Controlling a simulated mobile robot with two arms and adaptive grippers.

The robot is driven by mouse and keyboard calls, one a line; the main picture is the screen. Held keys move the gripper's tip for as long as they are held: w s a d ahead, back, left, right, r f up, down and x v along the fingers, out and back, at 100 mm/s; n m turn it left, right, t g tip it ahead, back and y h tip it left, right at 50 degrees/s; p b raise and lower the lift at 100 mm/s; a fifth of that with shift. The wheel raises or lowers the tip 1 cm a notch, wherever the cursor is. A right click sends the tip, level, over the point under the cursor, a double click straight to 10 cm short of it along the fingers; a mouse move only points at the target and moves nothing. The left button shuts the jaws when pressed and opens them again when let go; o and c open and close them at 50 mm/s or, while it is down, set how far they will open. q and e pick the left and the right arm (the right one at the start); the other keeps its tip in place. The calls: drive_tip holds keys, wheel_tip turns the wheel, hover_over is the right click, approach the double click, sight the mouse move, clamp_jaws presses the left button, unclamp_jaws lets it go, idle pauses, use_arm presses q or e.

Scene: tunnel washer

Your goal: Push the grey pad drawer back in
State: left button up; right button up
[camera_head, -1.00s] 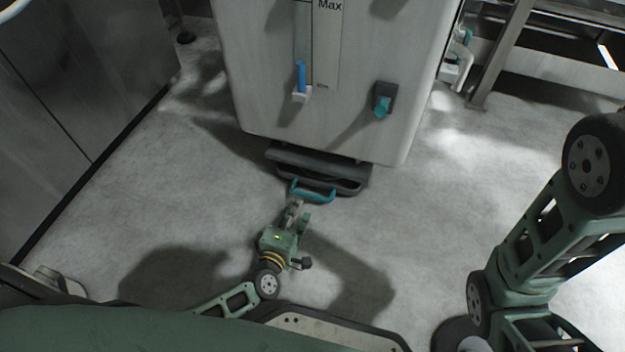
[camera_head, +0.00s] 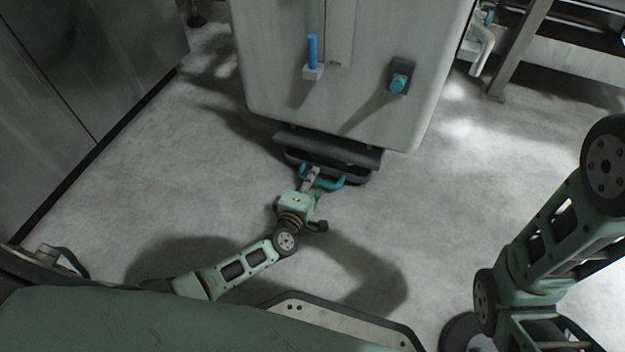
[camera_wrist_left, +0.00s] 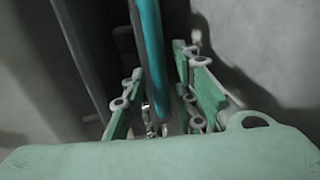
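The grey pad drawer (camera_head: 355,158) sticks out from under the front of the pale machine, low over the floor. It has a teal handle (camera_head: 333,184) on its front. My left gripper (camera_head: 311,178) is at the left part of this handle and overlaps it in the head view. In the left wrist view, the teal handle bar (camera_wrist_left: 150,45) runs between the two green fingers of my left gripper (camera_wrist_left: 160,100). The fingers are apart, with gaps seen on both sides of the bar. My right gripper is outside both views.
The pale machine (camera_head: 340,100) stands above the drawer, with a blue-handled part (camera_head: 312,52) and a teal knob (camera_head: 398,84) on its front. A dark metal cabinet (camera_head: 90,80) stands at the left. The floor (camera_head: 190,190) around the drawer is clear.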

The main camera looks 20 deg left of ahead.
use_arm(q)
clamp_jaws()
idle(0.3)
drive_tip(key=shift+w, duration=0.6)
drive_tip(key=shift+o, duration=1.2)
unclamp_jaws()
